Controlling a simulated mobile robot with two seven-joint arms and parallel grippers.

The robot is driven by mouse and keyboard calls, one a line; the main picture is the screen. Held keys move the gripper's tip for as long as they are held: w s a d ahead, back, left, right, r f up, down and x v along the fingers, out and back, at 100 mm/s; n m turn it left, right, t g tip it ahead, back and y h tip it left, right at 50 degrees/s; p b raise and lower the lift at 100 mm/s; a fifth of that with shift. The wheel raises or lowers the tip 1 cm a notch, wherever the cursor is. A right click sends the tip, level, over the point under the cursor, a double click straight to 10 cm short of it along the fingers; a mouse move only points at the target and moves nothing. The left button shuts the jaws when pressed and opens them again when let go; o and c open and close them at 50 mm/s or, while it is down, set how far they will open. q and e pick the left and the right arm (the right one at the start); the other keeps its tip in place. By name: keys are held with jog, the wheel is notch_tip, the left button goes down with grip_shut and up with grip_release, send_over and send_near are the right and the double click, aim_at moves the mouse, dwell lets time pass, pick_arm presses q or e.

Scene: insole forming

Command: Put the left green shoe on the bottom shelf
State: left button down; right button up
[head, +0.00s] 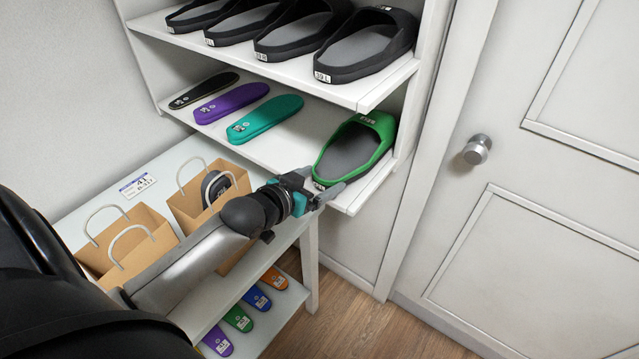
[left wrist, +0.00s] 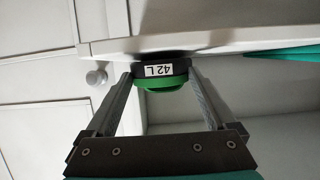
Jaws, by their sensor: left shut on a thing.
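The green shoe (head: 355,150), an open-heeled slipper with a grey inside, is at the right end of the lower visible shelf (head: 275,140) of the white rack. My left gripper (head: 322,184) is shut on its near end at the shelf's front edge. In the left wrist view, the green shoe (left wrist: 160,82) sits between the two fingers, its dark end labelled 42 L, close against the shelf board (left wrist: 220,40). I cannot tell whether its sole rests fully on the board. My right gripper is not in view.
Black, purple and teal insoles (head: 265,118) lie left of the shoe. Several black slippers (head: 365,45) fill the shelf above. Paper bags (head: 130,240) stand on a white table (head: 80,205) under my left arm. A door (head: 560,200) is at right.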

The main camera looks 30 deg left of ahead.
pick_arm(q)
jog(key=shift+f, duration=0.35)
grip_release()
jog(key=d+p+v, duration=0.1)
jog(key=v, duration=1)
jog(key=shift+s+a+r+p, duration=0.25)
jog(key=shift+s+a+p, duration=0.1)
jog(key=shift+a, duration=0.15)
